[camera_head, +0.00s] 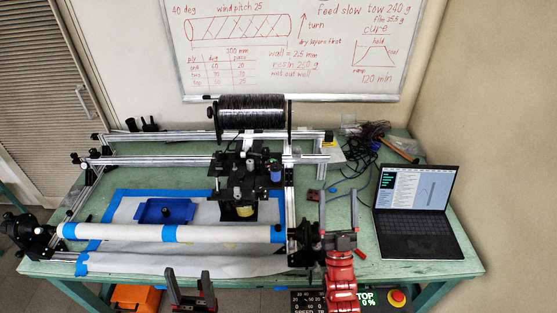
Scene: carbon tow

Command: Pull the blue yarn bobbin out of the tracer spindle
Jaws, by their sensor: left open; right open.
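A small blue cylinder (276,171), which looks like the blue yarn bobbin, stands on the right side of the black winding carriage (240,180). The spindle under it is too small to make out. My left gripper (188,284) is open and empty at the bottom of the view, in front of the table's near edge. My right gripper (338,216), on a red arm, is open with its fingers upright. It is to the right of and nearer than the blue cylinder, apart from it.
A white mandrel with blue tape (170,232) lies across the front of the frame. A black tow spool (252,117) is above the carriage. A blue tray (164,212) lies left of the carriage. A laptop (415,202), cables (368,140) and a hammer (400,150) are at right.

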